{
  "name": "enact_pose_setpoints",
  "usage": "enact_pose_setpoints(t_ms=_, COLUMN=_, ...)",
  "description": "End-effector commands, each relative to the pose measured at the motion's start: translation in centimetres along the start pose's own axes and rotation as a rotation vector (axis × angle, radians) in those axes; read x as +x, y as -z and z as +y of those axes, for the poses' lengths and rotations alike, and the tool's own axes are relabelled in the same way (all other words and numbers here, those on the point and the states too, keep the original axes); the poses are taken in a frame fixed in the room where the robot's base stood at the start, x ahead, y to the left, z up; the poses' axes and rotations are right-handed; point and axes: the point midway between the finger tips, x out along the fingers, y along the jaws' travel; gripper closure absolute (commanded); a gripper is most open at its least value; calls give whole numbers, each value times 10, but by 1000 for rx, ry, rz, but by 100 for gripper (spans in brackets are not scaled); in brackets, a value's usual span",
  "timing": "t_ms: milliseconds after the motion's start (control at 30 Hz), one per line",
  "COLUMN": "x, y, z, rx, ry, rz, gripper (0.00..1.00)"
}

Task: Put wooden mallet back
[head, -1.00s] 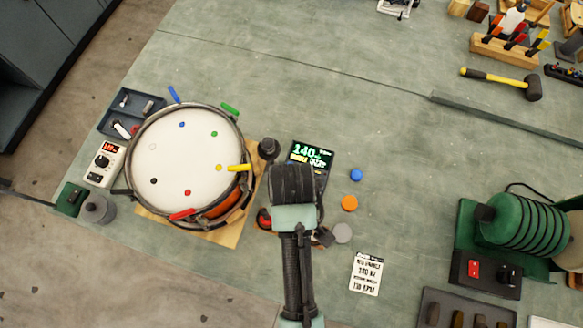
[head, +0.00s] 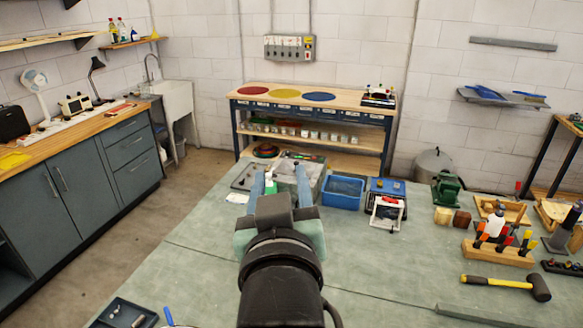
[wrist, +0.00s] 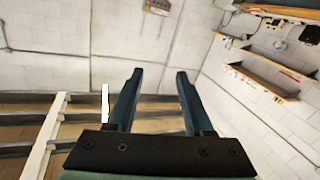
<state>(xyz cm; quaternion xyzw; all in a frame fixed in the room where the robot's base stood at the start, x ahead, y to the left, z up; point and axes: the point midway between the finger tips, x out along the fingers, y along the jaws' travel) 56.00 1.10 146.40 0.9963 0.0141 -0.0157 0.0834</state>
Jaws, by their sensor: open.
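I cannot make out a mallet that is clearly wooden in either view. A mallet with a black head and a yellow and black handle (head: 505,284) lies on the green bench at the right in the head view. My gripper (head: 280,182) is raised over the bench, to the left of that mallet and well apart from it, pointing away toward the back of the room. In the wrist view my gripper (wrist: 160,75) shows two spread fingers with nothing between them, against a white block wall.
Right of centre on the green bench (head: 350,265) stand a blue bin (head: 343,192), a wooden tool holder (head: 497,253) and small wooden blocks (head: 462,218). A wooden shelf bench (head: 310,100) stands at the back wall, cabinets (head: 80,175) at left. The bench's middle is largely clear.

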Motion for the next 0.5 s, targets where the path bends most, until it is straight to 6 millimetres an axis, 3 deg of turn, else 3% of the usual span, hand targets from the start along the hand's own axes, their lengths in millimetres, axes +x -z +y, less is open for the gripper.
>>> enact_pose_setpoints(t_ms=33, x=-9, y=43, z=12, rx=24, ry=-32, rz=128, gripper=48)
enact_pose_setpoints(t_ms=100, x=-27, y=96, z=24, rx=57, ry=-64, rz=294, gripper=48)
enact_pose_setpoints(t_ms=200, x=-59, y=157, z=37, rx=93, ry=-93, rz=506, gripper=48)
enact_pose_setpoints(t_ms=333, x=-100, y=210, z=46, rx=121, ry=-107, rz=712, gripper=48)
enact_pose_setpoints(t_ms=500, x=-128, y=237, z=50, rx=136, ry=-109, rz=833, gripper=48)
